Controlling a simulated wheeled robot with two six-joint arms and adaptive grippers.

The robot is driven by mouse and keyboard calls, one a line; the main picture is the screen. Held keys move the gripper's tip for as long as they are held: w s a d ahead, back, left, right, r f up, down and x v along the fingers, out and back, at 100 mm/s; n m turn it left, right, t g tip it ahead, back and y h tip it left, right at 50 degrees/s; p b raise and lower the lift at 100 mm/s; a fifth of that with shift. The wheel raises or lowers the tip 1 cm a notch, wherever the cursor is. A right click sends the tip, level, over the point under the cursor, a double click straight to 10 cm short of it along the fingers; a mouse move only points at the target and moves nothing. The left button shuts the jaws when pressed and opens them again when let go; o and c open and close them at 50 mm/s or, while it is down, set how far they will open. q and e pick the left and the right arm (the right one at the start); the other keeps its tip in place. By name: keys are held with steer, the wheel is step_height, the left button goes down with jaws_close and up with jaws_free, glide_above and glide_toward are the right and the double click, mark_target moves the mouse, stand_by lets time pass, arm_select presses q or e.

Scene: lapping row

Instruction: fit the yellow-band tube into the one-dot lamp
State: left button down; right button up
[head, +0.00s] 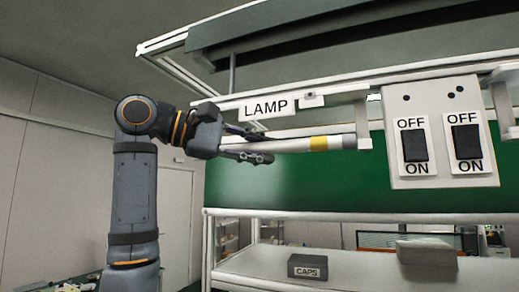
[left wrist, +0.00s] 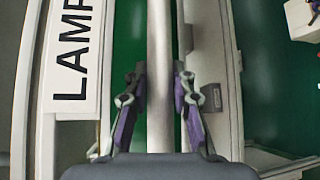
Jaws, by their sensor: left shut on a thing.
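My left gripper (head: 262,146) is shut on the yellow-band tube (head: 290,146), a long white tube with a yellow band near its right end. The tube is held roughly level below the lamp rail. In the left wrist view the tube (left wrist: 160,45) runs between the two fingers of the left gripper (left wrist: 159,85). The one-dot lamp (head: 313,99) has a small dotted plate beside its LAMP sign. The tube's right end appears at the lower end of a hanging holder (head: 362,125); I cannot tell whether it is seated. My right gripper is not in view.
A switch box (head: 444,180) with two OFF/ON switches, marked one dot and two dots, hangs right of the tube. Below is a bench (head: 345,267) with a CAPS box (head: 308,267) and a grey bundle (head: 426,251). A green panel (head: 290,185) stands behind.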

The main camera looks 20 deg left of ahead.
arm_select(q)
steer(key=c, duration=1)
jaws_free()
steer(key=shift+c, duration=0.2)
steer(key=v, duration=1.2)
steer(key=shift+d, duration=0.1)
steer(key=shift+s, duration=0.1)
